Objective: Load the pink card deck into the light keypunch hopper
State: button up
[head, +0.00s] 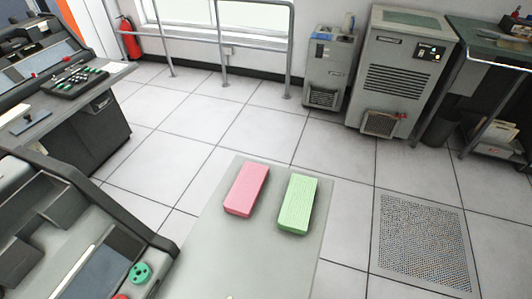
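The pink card deck (247,189) lies flat on a pale grey table (215,255), near its far left corner. A green card deck (298,204) lies to its right, with a narrow gap between them. A pale grey keypunch (70,235) with dark trim stands at the lower left, partly cut off by the frame; it has a green knob and a red one. Its hopper cannot be clearly made out. Another keypunch (62,80) with a keyboard stands at the upper left. I cannot tell for certain which is the light one. My gripper is not in view.
Grey cabinets (393,78) stand at the back right, beside a dark bin (440,128) and a workbench (490,45). A metal railing (225,38) and a red fire extinguisher (130,38) are at the back. Tiled floor around the table is clear, with a perforated floor panel (424,240) at right.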

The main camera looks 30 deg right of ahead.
aim_at(241, 201)
jog(key=i+l+u, duration=0.15)
jog(key=l, duration=0.3)
jog(key=i+l+u, duration=0.15)
jog(key=l, duration=0.35)
jog(key=i+l+u, duration=0.1)
jog(key=l, duration=0.35)
jog(key=i+l+u, duration=0.15)
jog(key=l, duration=0.4)
jog(key=i+l+u, duration=0.15)
jog(key=l, duration=0.35)
jog(key=i+l+u, duration=0.2)
jog(key=l, duration=0.4)
jog(key=i+l+u, duration=0.25)
jog(key=l, duration=0.4)
jog(key=l+u, duration=0.2)
jog(key=l, duration=0.45)
jog(key=i+l+u, duration=0.25)
jog(key=l, duration=0.45)
jog(key=i+l, duration=0.1)
jog(key=l, duration=0.5)
jog(key=u, duration=0.05)
